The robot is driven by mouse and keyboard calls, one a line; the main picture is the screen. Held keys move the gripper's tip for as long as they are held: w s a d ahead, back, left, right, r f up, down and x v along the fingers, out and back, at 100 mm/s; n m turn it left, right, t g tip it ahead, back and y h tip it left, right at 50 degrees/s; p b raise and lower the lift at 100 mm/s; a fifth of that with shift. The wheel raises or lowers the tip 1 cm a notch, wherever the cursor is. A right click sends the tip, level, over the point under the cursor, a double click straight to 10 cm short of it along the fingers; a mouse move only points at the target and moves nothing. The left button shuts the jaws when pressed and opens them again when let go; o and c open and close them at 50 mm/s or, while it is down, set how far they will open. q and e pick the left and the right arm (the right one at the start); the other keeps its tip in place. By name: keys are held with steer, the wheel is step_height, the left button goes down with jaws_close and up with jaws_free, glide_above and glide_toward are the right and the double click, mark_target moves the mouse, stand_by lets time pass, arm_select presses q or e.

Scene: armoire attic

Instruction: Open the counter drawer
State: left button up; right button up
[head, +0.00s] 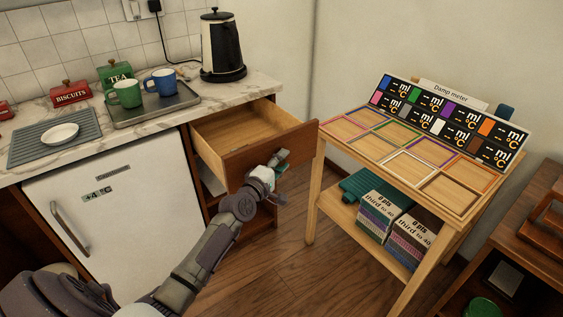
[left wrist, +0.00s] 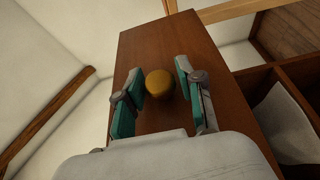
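The counter drawer (head: 262,146) is pulled out from under the marble counter; its pale wooden inside shows empty in the head view. Its brown front also fills the middle of the left wrist view (left wrist: 150,48). A round yellowish knob (left wrist: 160,84) sits on that front. My left gripper (head: 278,164) is at the drawer front, with its fingers open on either side of the knob in the left wrist view (left wrist: 160,76). A gap shows between the knob and each finger. In the head view the gripper hides the knob. My right gripper is not in view.
A wooden stand (head: 405,170) with coloured frames is close to the drawer's right corner. A white fridge door (head: 120,225) is left of the drawer. A kettle (head: 222,48) and a tray (head: 150,108) with two mugs stand on the counter. Some floor (head: 285,265) is clear below.

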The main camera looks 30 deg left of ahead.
arm_select(q)
steer(key=shift+o, duration=0.8)
steer(key=s, duration=1.2)
steer(key=shift+f, duration=0.15)
